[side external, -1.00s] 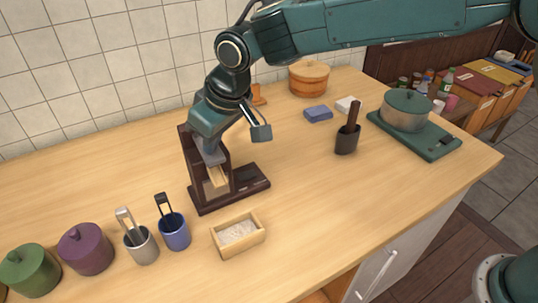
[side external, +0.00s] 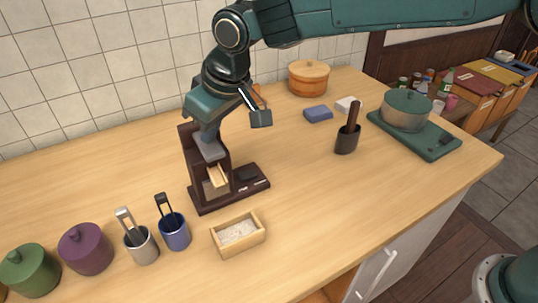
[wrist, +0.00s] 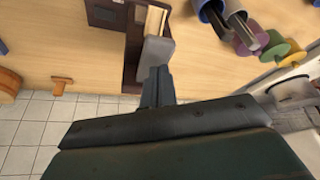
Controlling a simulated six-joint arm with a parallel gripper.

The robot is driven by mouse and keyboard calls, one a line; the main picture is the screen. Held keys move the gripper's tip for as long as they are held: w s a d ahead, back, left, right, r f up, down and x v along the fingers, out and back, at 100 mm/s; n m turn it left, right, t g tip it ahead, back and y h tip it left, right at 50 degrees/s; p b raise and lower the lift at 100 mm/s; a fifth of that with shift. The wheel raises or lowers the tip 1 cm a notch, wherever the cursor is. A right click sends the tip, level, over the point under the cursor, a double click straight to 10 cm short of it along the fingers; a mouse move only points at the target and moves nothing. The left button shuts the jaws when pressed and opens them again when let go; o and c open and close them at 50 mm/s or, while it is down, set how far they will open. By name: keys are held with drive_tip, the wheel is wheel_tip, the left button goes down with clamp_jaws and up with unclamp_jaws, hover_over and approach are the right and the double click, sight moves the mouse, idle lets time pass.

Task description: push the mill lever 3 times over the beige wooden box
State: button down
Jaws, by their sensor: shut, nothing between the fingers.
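The mill (side external: 195,168) is a dark brown upright stand with a long foot on the counter. A grey lever plate (side external: 209,148) sits at its top, with a pale wooden piece below it. My gripper (side external: 207,133) is shut and empty, pointing down just over the lever plate. In the wrist view its shut fingers (wrist: 157,78) end at the grey plate (wrist: 157,52); I cannot tell whether they touch. The beige wooden box (side external: 259,229) stands in front of the mill, apart from it, with whitish grains inside.
A blue cup (side external: 175,237) and a grey cup (side external: 143,252) with utensils stand left of the box, beside purple (side external: 86,252) and green (side external: 30,275) lidded pots. A dark holder (side external: 346,144) stands right.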

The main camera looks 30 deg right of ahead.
sight(212, 149)
drive_tip(key=shift+f, duration=0.8)
drive_tip(key=shift+f, duration=1.3)
drive_tip(key=shift+r, duration=2.1)
drive_tip(key=shift+f, duration=0.35)
drive_tip(key=shift+f, duration=0.35)
